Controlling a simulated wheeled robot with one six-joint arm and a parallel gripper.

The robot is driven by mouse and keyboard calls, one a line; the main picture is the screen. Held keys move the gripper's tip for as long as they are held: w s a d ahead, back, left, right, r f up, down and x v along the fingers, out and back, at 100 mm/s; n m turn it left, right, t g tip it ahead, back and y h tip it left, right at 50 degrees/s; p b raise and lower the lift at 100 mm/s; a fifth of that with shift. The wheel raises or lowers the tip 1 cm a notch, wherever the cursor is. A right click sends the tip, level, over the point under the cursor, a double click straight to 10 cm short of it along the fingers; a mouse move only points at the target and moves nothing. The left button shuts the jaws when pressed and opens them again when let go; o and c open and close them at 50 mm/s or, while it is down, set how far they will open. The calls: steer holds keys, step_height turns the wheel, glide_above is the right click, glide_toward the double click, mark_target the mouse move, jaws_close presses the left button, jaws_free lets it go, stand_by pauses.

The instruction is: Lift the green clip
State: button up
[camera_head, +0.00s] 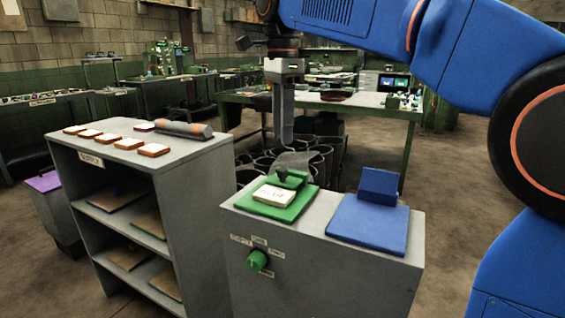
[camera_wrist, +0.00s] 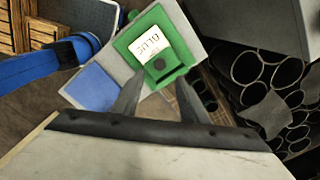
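The green clip (camera_head: 291,179) is a green piece with a dark knob, on a green board (camera_head: 262,210) on top of the grey cabinet. A white card (camera_head: 273,195) with lettering lies on the board in front of it. In the wrist view the clip (camera_wrist: 168,70) with its dark round knob shows beyond my fingertips, and the card (camera_wrist: 146,45) is on its far side. My gripper (camera_head: 287,143) hangs pointing down, above and behind the clip. In the wrist view its two fingers (camera_wrist: 160,78) stand apart with nothing between them.
A blue board (camera_head: 368,225) with an upright blue plate stands right of the green board. The cabinet (camera_head: 322,265) has a green dial (camera_head: 257,260) on its front. A shelf unit (camera_head: 175,165) with several tiles is at left. Several dark tubes (camera_head: 325,155) stand behind the cabinet.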

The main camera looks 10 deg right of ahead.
mark_target(283, 169)
step_height(283, 169, down, 9)
steer(key=shift+f, duration=0.1)
stand_by(0.3)
jaws_close()
